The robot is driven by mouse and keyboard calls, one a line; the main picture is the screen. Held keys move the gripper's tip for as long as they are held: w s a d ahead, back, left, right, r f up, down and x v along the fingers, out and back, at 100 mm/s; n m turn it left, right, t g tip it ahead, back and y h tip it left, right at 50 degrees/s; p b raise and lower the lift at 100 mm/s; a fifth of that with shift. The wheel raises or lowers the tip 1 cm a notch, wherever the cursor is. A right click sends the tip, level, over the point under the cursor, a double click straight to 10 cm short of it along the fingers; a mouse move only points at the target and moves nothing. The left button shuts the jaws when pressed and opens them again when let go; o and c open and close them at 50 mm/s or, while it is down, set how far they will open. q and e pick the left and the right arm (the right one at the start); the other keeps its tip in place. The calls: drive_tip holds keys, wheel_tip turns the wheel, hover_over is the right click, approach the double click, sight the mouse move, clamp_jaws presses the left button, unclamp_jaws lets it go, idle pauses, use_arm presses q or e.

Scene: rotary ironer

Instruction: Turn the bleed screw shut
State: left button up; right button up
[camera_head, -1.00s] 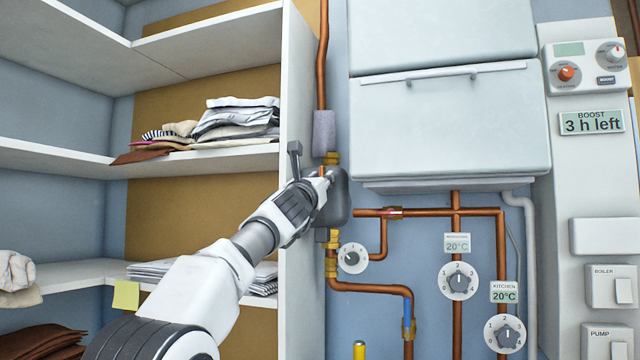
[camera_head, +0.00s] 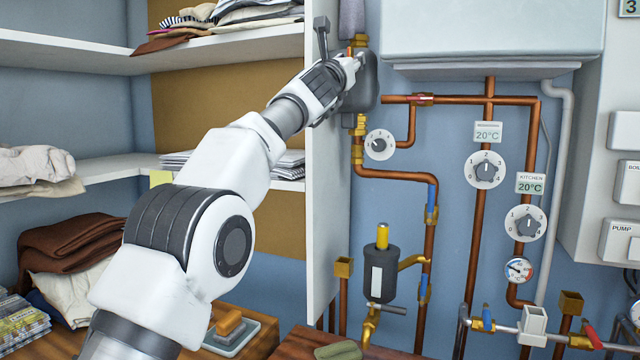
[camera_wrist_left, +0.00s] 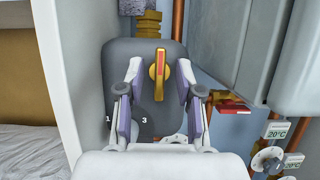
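A dark grey valve body (camera_head: 366,84) is on the copper pipe beside the shelf wall. In the left wrist view, a brass handle with a red stripe (camera_wrist_left: 158,72) stands upright on the valve body (camera_wrist_left: 133,58), above the numerals 1 and 3. I cannot tell for sure whether this handle is the bleed screw. My left gripper (camera_wrist_left: 158,75) is open, one finger on each side of the handle, with gaps showing. My right gripper is not in view.
The shelf wall (camera_head: 330,200) is close on the gripper's left. A red-handled valve (camera_head: 424,99) and a small dial (camera_head: 380,145) are to the right. Lower down hangs a dark canister with a yellow top (camera_head: 381,272). A white boiler casing (camera_head: 490,30) is at upper right.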

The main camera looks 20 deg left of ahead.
use_arm(q)
drive_tip(key=m+h+p, duration=0.2)
drive_tip(key=m+p, duration=0.1)
drive_tip(key=m, duration=0.1)
drive_tip(key=r+m+g+h+p, duration=0.1)
drive_tip(key=m+h+p, duration=0.1)
drive_tip(key=m+p, duration=0.1)
drive_tip(key=m+g+h+p, duration=0.1)
drive_tip(key=m+p, duration=0.2)
drive_tip(key=m, duration=0.2)
drive_tip(key=shift+s+a+r+h+p, duration=0.15)
drive_tip(key=shift+a+r+h+p, duration=0.15)
drive_tip(key=shift+h+p, duration=0.1)
drive_tip(key=s+a+f+m+g+p, duration=0.2)
drive_tip(key=s+a+m+g+p, duration=0.15)
drive_tip(key=s+m+p, duration=0.55)
drive_tip(key=s+f+m+g+y+p, duration=0.2)
drive_tip(key=f+g, duration=0.6)
drive_tip(key=f, duration=2.7)
drive_tip(key=shift+s+m+y, duration=0.5)
drive_tip(key=shift+s+y, duration=0.1)
drive_tip(key=shift+y, duration=0.4)
